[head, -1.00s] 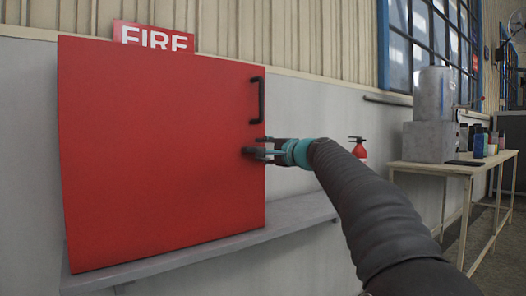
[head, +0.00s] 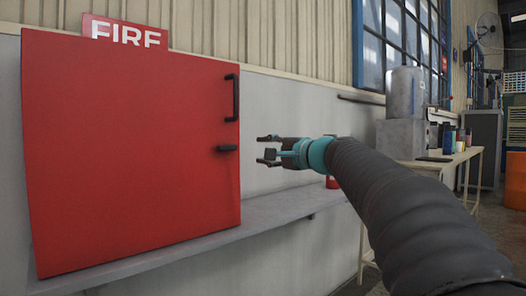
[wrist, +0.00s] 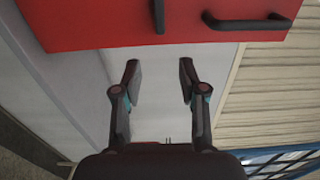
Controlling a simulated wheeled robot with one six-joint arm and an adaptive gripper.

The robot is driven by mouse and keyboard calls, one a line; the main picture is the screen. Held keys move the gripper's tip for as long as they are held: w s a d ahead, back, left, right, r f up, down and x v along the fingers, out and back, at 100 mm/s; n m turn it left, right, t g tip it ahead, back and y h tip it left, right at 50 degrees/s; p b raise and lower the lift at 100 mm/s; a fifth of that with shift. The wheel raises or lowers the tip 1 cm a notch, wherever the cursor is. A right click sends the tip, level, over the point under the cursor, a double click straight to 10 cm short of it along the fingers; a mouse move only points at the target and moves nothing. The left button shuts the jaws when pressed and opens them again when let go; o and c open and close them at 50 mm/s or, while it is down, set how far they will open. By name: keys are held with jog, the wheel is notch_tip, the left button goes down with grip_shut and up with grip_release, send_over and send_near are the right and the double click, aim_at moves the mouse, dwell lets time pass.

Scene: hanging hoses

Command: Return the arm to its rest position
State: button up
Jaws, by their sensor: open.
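My gripper (head: 268,148) is open and empty in the head view, just right of the red fire cabinet (head: 125,150). Its fingertips point left toward the cabinet's right edge, with a gap between. The cabinet door is shut against the front. It has a black vertical handle (head: 232,98) and a small dark latch (head: 227,149) below it. In the wrist view my gripper (wrist: 160,75) shows two spread fingers with nothing between them. The red cabinet (wrist: 100,20) lies beyond the fingertips, with the latch (wrist: 158,14) and the handle (wrist: 250,22) on it.
A grey ledge (head: 275,207) runs under the cabinet along the wall. A red FIRE sign (head: 125,32) stands above it. Part of a red extinguisher (head: 332,182) shows behind my arm. At right a table (head: 440,160) holds a grey machine (head: 403,110). An orange barrel (head: 516,180) stands further right.

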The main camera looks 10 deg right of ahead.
jog(key=s+f+n+g+h, duration=0.2)
jog(key=s+f+g, duration=0.15)
jog(key=f, duration=0.75)
jog(key=s+f+n+g+h, duration=0.2)
jog(key=s+f+g, duration=0.15)
jog(key=f, duration=0.65)
jog(key=s+f+n+g+h, duration=0.1)
jog(key=s+f, duration=0.4)
jog(key=s, duration=0.5)
jog(key=s+f+n+g+h+p, duration=0.1)
jog(key=s+f+n, duration=0.3)
jog(key=s, duration=0.6)
jog(key=s+f+n+g+h+p, duration=0.1)
jog(key=s+f+n+h, duration=0.2)
jog(key=s+f, duration=0.4)
jog(key=s, duration=0.3)
jog(key=shift+a, duration=0.35)
